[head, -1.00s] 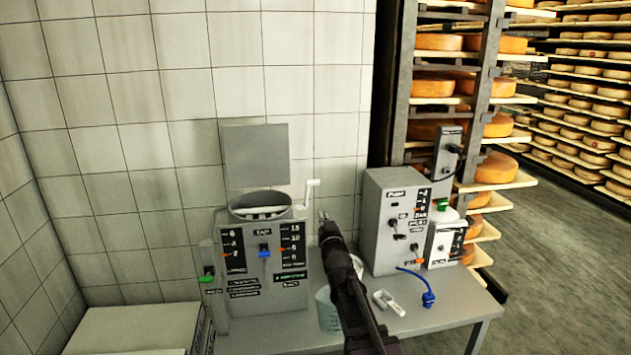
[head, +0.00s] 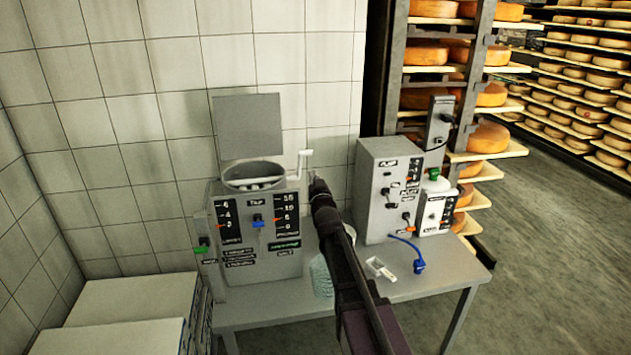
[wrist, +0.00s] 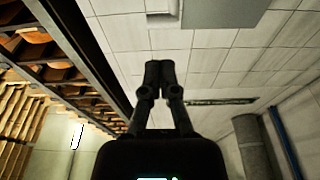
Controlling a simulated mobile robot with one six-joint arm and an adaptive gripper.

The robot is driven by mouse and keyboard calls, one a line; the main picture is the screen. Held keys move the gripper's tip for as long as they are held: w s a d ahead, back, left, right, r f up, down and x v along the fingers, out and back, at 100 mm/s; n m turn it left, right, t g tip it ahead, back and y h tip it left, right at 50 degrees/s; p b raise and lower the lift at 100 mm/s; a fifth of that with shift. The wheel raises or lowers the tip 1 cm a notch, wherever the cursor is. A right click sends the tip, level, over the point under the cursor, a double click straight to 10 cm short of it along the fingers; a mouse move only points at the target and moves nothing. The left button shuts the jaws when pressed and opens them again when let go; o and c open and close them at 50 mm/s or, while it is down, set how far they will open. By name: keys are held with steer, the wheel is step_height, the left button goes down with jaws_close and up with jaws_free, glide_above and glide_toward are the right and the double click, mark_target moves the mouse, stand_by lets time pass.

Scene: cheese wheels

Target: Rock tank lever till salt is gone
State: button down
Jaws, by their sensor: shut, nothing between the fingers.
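The grey tank unit (head: 262,262) stands on the table against the tiled wall, its square lid (head: 248,127) raised. Something pale shows inside its round opening (head: 253,183); I cannot tell whether it is salt. A white crank-like lever (head: 304,160) stands upright at the tank's right side. My gripper (head: 314,180) is just right of and below the lever's top; whether it touches is unclear. In the wrist view the dark fingers (wrist: 160,72) are together with nothing between them, and the lever is not seen there.
A second grey control box (head: 378,205) stands right of my arm, with a blue-plugged cable (head: 418,266) and a small white piece (head: 380,269) before it. A translucent container (head: 320,276) is partly behind my arm. White boxes (head: 125,302) stand at lower left.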

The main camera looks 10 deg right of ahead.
mark_target(307, 154)
steer(key=w, duration=0.3)
steer(key=w+r+p, duration=0.1)
steer(key=w, duration=0.5)
steer(key=shift+w+r+p, duration=0.1)
steer(key=shift+r+p, duration=0.2)
steer(key=shift+r, duration=0.1)
steer(key=shift+r, duration=0.1)
